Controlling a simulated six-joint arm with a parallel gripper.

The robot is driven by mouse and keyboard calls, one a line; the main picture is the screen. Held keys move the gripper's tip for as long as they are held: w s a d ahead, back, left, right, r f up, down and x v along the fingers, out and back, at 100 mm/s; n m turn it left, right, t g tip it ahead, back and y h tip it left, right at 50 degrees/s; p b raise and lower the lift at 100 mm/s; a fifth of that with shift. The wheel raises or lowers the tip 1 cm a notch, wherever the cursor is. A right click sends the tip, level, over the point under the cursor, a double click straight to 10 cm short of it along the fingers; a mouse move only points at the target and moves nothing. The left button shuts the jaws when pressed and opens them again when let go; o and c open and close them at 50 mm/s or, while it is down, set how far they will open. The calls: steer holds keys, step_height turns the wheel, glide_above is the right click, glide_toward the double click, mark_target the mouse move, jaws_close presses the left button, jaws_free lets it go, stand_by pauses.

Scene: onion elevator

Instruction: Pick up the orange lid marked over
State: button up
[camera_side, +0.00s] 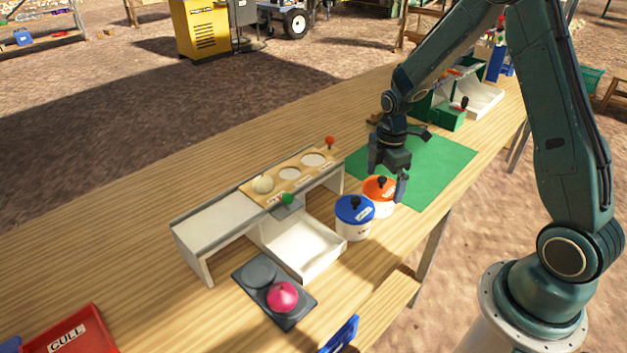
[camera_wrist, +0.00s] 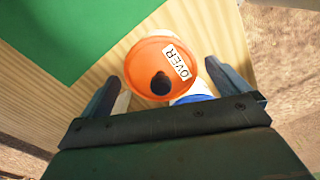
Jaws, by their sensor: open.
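The orange lid (camera_wrist: 148,64), labelled OVER and with a black knob, sits on a white pot in the wrist view. In the side view the orange lid (camera_side: 372,190) is on its pot beside the green mat, partly behind my gripper. My gripper (camera_side: 388,182) is open above the lid. In the wrist view its two fingers (camera_wrist: 166,88) stand apart, with the knob between them in the picture. Nothing is held. Whether a finger touches the lid cannot be told.
A pot with a blue lid (camera_side: 354,209) stands close beside the orange one. A white tray (camera_side: 318,259) and a wooden rack (camera_side: 325,171) are to the left. A dark plate (camera_side: 262,275) holds a pink onion (camera_side: 282,297). The green mat (camera_side: 443,166) has clear room.

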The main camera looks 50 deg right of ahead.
mark_target(385, 177)
steer(key=shift+f, duration=0.1)
stand_by(0.4)
steer(key=c, duration=0.9)
steer(key=shift+o, duration=0.2)
step_height(385, 177, up, 20)
stand_by(0.6)
